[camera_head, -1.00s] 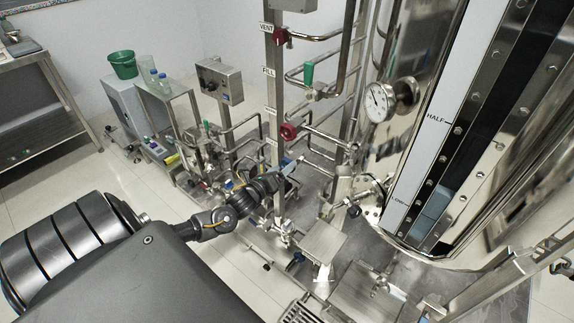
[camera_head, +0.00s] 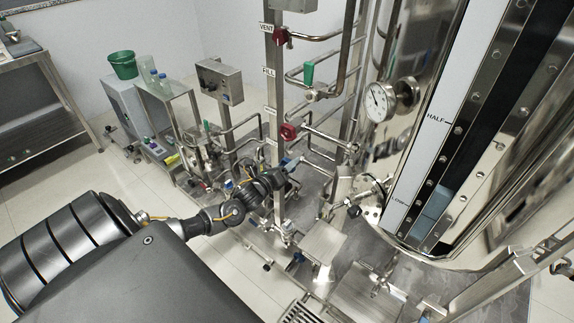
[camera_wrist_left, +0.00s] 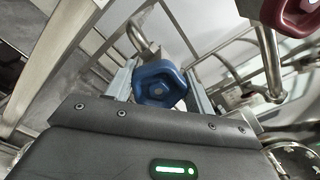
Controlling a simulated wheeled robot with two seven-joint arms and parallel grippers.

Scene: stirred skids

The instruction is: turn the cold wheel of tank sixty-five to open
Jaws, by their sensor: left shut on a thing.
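The blue wheel (camera_wrist_left: 160,84) shows in the left wrist view, a lobed knob facing the camera. My left gripper (camera_wrist_left: 158,88) is shut on it, with one finger along each side. In the head view my left gripper (camera_head: 291,166) is at the lower part of the valve post, below a red wheel, and only a little blue shows there. The tank (camera_head: 412,150) is the tall steel vessel at right with a sight-level strip. No tank number is readable. My right gripper is not in view.
Above the blue wheel on the same post are a red wheel (camera_head: 288,131), a green handle (camera_head: 309,73) and another red wheel (camera_head: 280,36) at the VENT label. Pipes crowd around. A round gauge (camera_head: 380,101) sits on the tank side. Open floor lies at left.

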